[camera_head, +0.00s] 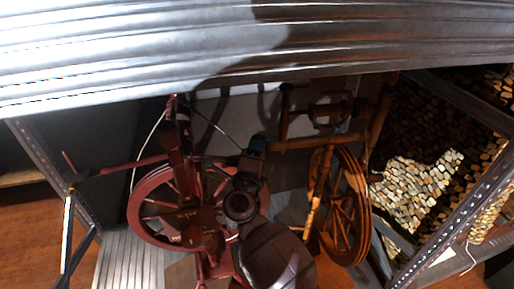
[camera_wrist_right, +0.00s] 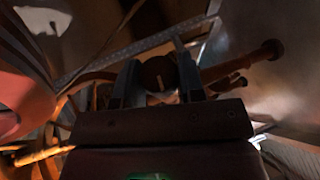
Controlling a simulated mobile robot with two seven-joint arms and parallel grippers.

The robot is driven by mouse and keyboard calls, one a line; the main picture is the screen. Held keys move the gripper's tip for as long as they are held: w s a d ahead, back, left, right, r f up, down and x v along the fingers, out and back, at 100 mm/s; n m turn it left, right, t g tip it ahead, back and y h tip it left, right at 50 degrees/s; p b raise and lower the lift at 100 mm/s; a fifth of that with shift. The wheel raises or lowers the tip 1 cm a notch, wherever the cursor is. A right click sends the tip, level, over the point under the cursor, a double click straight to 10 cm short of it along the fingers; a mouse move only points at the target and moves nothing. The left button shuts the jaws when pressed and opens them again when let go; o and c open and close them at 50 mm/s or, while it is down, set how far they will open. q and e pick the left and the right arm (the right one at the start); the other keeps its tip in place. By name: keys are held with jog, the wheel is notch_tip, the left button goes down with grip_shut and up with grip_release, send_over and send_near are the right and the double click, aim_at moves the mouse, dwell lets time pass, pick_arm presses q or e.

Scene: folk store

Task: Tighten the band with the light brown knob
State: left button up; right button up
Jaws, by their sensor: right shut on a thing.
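The light brown spinning wheel (camera_head: 345,210) stands right of centre in the head view, its wheel upright below a wooden frame. My right gripper (camera_head: 257,146) is at the left end of that frame, beside its crossbar (camera_head: 310,142). In the right wrist view my right gripper (camera_wrist_right: 160,80) is shut on a round brown knob (camera_wrist_right: 157,70), seen end-on between the two fingers. The knob is shadowed, so its exact shade is hard to tell. In the head view the gripper hides it. My left gripper is not in view.
A dark red spinning wheel (camera_head: 155,208) stands close to the left of my right arm. A corrugated metal sheet (camera_head: 150,55) spans the top. Metal shelf posts (camera_head: 455,225) and stacked wood (camera_head: 415,185) are at the right. Bare floor (camera_head: 35,235) shows at the left.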

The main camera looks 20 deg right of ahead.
jog(key=f+m+t+h+b, duration=0.1)
jog(key=b, duration=0.2)
jog(key=shift+f, duration=0.2)
jog(key=shift+m+t+h+b, duration=0.55)
jog(key=shift+h+b, duration=0.25)
jog(key=shift+b, duration=0.35)
jog(key=shift+w+r+m+t+h+b, duration=0.1)
jog(key=shift+r+m+t+h+b, duration=0.1)
jog(key=shift+m+h+b, duration=0.35)
jog(key=shift+r+m+t+h+b, duration=0.15)
jog(key=shift+m+h+b, duration=0.25)
jog(key=shift+h+b, duration=0.2)
jog(key=shift+r+m+h+b, duration=0.1)
jog(key=shift+m+h+b, duration=0.2)
jog(key=shift+m+h, duration=0.1)
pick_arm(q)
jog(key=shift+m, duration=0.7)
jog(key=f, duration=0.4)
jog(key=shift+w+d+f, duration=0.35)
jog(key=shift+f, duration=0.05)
pick_arm(e)
jog(key=shift+r, duration=0.15)
jog(key=shift+r, duration=0.1)
jog(key=o, duration=0.9)
